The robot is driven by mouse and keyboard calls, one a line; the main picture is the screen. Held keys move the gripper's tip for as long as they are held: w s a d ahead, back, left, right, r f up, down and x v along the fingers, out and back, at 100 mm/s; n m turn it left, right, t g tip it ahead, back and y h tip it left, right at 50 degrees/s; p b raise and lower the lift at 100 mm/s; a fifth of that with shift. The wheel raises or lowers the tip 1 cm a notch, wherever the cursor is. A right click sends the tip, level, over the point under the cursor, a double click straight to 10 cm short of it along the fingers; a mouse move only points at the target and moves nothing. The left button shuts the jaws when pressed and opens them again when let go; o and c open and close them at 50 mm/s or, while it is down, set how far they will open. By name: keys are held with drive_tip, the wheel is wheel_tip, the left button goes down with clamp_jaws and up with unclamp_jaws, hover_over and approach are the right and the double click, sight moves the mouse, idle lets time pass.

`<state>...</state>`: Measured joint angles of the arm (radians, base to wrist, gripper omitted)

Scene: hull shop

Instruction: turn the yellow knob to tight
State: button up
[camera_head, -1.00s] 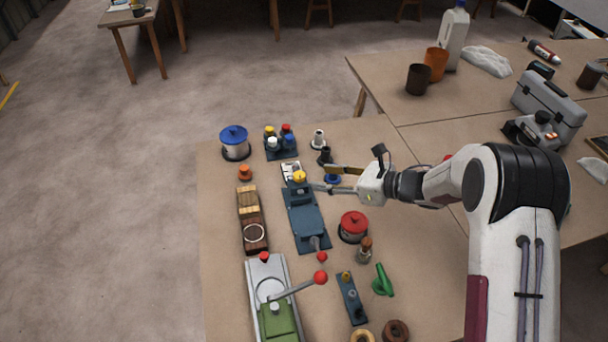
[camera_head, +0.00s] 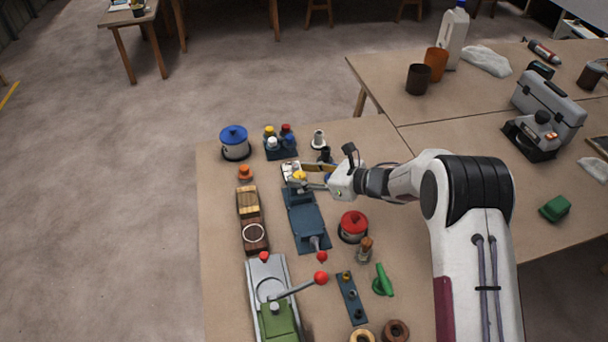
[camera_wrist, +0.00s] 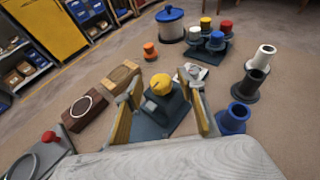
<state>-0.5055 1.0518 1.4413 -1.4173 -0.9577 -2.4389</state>
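The yellow knob (camera_head: 299,176) sits on top of a dark blue-grey fixture (camera_head: 306,219) on the bench. In the wrist view the knob (camera_wrist: 160,84) stands on its block between my two fingers. My gripper (camera_head: 306,181) reaches in from the right at the knob, and in the wrist view (camera_wrist: 166,94) its fingers are spread apart, one on each side, with gaps to the knob. A white card with dark marks (camera_wrist: 193,72) lies behind the knob, partly hidden by the fixture and a finger.
A wooden block (camera_head: 251,219) stands left of the fixture. A red-lidded pot (camera_head: 353,226) stands to its right. A blue-lidded pot (camera_head: 235,143) and a rack of coloured caps (camera_head: 280,143) stand behind. A red-balled lever (camera_head: 320,277) rises in front.

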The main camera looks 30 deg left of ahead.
drive_tip(key=shift+c, duration=0.5)
drive_tip(key=c, duration=1)
drive_tip(key=shift+c, duration=0.2)
drive_tip(key=shift+s+m+t+h, duration=0.15)
drive_tip(key=shift+m+t+h, duration=0.05)
drive_tip(key=shift+m+t, duration=0.85)
drive_tip(key=shift+s+m+t+h, duration=0.2)
drive_tip(key=shift+m+t, duration=0.65)
drive_tip(key=shift+t, duration=0.3)
drive_tip(key=shift+a+m+t+h, duration=0.1)
drive_tip(key=shift+m+t+h, duration=0.4)
drive_tip(key=shift+m+t, duration=0.75)
drive_tip(key=o, duration=1.1)
drive_tip(key=shift+o, duration=0.2)
drive_tip(key=shift+s, duration=0.1)
